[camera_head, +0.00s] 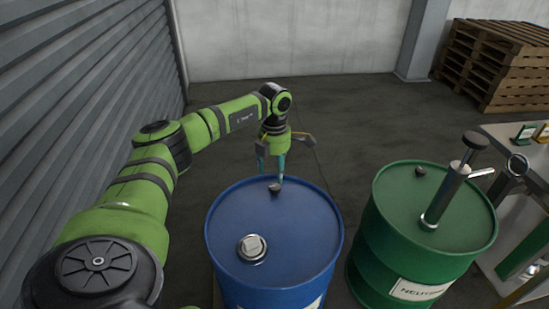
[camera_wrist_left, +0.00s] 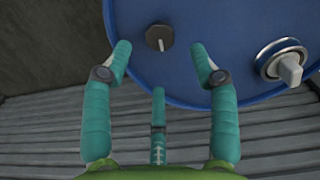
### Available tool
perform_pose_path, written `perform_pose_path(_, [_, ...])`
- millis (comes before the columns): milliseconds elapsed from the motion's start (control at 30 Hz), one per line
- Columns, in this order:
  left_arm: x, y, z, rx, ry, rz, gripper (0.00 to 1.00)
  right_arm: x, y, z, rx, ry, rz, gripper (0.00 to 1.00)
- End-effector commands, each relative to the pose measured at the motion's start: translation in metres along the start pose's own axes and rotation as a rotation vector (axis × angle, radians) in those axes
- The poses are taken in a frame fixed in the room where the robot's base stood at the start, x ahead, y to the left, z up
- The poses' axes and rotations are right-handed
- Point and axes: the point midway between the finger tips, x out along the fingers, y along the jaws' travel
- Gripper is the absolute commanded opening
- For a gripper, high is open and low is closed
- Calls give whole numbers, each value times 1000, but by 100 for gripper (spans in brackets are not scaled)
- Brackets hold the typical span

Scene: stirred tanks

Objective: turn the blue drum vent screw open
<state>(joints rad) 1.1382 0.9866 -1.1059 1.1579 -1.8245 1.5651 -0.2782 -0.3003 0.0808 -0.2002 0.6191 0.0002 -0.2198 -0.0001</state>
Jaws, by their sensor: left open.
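The blue drum (camera_head: 293,228) stands upright in the middle of the head view. Its vent screw (camera_head: 275,188) is a small dark knob near the far edge of the lid. In the left wrist view the vent screw (camera_wrist_left: 159,37) shows as a dark round knob with a pale line across it. My left gripper (camera_head: 271,178) is over the far edge of the lid. Its teal fingers are spread apart in the left wrist view (camera_wrist_left: 161,52), with the screw a little beyond the fingertips and between their lines. Nothing is between the fingers. My right gripper is not in view.
A larger bung with a pale cap (camera_head: 252,247) sits on the blue lid's near left. A green drum (camera_head: 405,235) with an upright pump (camera_head: 446,194) stands to the right. A metal bench (camera_head: 520,215) and stacked pallets (camera_head: 493,62) are further right. A corrugated wall (camera_head: 75,90) runs along the left.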

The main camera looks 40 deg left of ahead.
Motion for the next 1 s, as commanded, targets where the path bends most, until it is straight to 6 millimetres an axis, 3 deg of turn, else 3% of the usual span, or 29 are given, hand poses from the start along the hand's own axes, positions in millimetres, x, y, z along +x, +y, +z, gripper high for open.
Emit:
perform_pose_path(100, [-26, 0, 1, 0, -4, 1, 60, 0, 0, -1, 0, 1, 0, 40])
perform_pose_path(333, [-55, 0, 0, -1, -1, 0, 60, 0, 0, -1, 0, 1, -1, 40])
perform_pose_path(1000, [-60, 0, -1, -1, 1, -1, 60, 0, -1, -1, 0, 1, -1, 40])
